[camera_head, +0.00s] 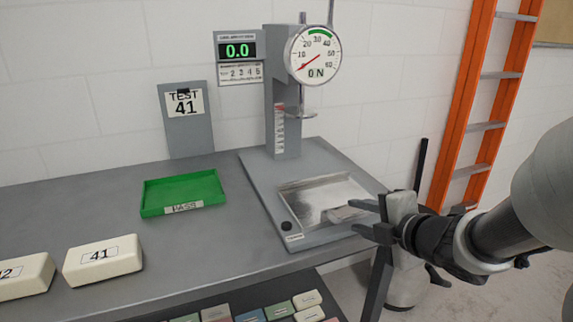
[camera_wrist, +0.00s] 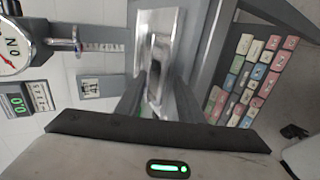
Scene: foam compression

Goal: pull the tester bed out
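The force tester (camera_head: 283,130) stands on the bench, and its shiny metal bed (camera_head: 312,196) lies on the base plate below the round upper plate (camera_head: 301,112). The bed also shows in the wrist view (camera_wrist: 160,25). My gripper (camera_head: 355,217) is at the bed's right front edge with its two dark fingers apart. In the wrist view my gripper (camera_wrist: 159,80) has a finger on either side of a shiny metal part of the bed. I cannot tell whether either finger touches it. The bed is empty.
A green PASS tray (camera_head: 183,192) and white foam blocks, one marked 41 (camera_head: 103,260), lie left of the tester. A TEST 41 board (camera_head: 186,118) leans on the wall. Several coloured blocks (camera_wrist: 255,75) lie below the bench. An orange ladder (camera_head: 470,110) stands at right. The display (camera_head: 238,51) reads 0.0.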

